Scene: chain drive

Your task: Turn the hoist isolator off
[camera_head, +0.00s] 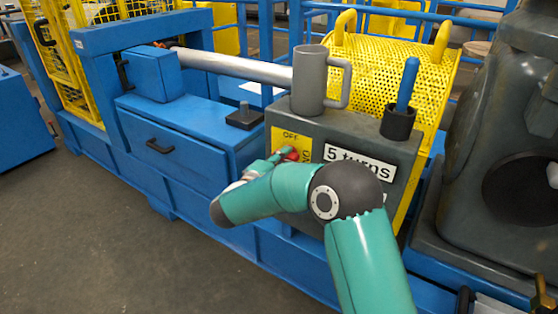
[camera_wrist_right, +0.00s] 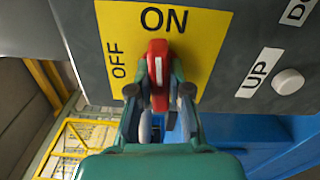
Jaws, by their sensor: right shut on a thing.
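The hoist isolator is a red handle (camera_wrist_right: 158,72) with a white line on a yellow plate (camera_wrist_right: 112,25) marked ON and OFF. In the right wrist view its white line points up to ON, and OFF is at the left. My right gripper (camera_wrist_right: 160,92) has a finger on each side of the handle and is shut on it. In the head view the handle (camera_head: 290,154) is partly hidden by my right gripper (camera_head: 278,157), and the plate (camera_head: 289,135) shows above it. My left gripper is not in view.
The plate is on a grey box (camera_head: 375,133) with a "5 turns" label and a grey mug-shaped part (camera_head: 309,82) on top. A blue-handled tool (camera_head: 407,84) stands in a black cup. A white button (camera_wrist_right: 288,81) is beside UP. A yellow mesh guard (camera_head: 385,65) rises behind.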

